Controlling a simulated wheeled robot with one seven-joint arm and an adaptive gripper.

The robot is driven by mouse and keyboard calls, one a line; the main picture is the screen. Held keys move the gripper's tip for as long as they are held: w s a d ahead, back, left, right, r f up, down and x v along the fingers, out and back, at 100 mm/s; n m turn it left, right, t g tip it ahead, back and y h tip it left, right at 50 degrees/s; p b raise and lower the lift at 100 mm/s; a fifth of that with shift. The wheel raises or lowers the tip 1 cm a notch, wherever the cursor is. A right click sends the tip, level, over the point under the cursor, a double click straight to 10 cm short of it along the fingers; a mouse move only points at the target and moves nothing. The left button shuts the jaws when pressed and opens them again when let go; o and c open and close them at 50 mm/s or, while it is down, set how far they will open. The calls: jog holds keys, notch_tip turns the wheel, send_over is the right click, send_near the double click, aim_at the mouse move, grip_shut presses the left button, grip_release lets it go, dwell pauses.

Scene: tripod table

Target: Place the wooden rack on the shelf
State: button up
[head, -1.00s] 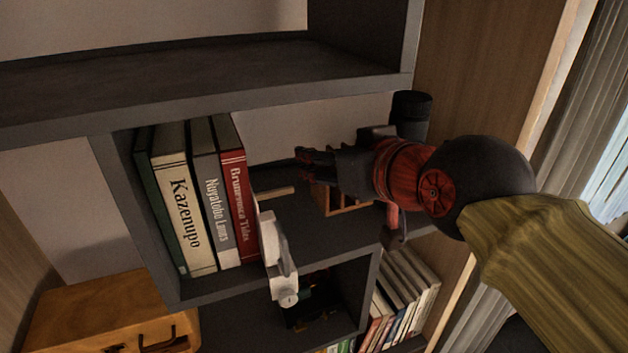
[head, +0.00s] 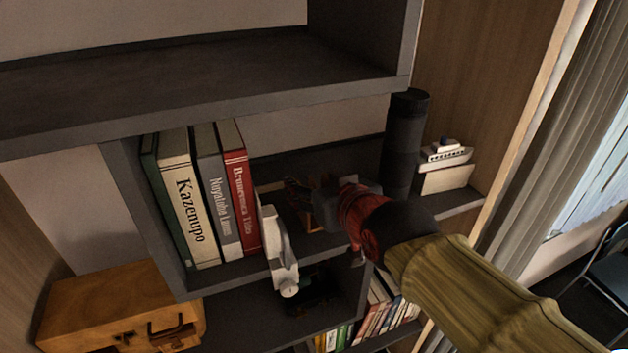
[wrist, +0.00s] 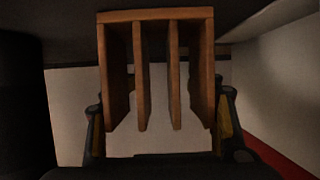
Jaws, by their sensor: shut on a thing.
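The wooden rack (wrist: 157,15) has several parallel slats joined by a crossbar and fills the middle of the wrist view. My gripper (wrist: 160,125) has a finger on each side of it and is shut on it. In the head view my gripper (head: 300,190) is inside the middle shelf compartment, right of the books. Only a small brown part of the rack (head: 308,222) shows there, the rest hidden by the gripper. The shelf (head: 230,276) is a dark grey board. I cannot tell whether the rack touches it.
Upright books (head: 215,195) stand at left, with a white object (head: 280,250) at the front edge beside them. A dark cylinder (head: 404,145) and a white model ship (head: 445,153) stand at right. An upper board (head: 200,85) hangs above. A wooden case (head: 120,305) is lower left.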

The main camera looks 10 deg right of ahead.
jog(key=shift+f, duration=0.15)
jog(key=o, duration=1.3)
jog(key=shift+s+r, duration=0.15)
jog(key=shift+r, duration=0.15)
jog(key=b+v, duration=0.2)
jog(key=v, duration=0.9)
jog(key=shift+s+b, duration=0.3)
jog(key=shift+b, duration=0.05)
jog(key=shift+d+r, duration=0.1)
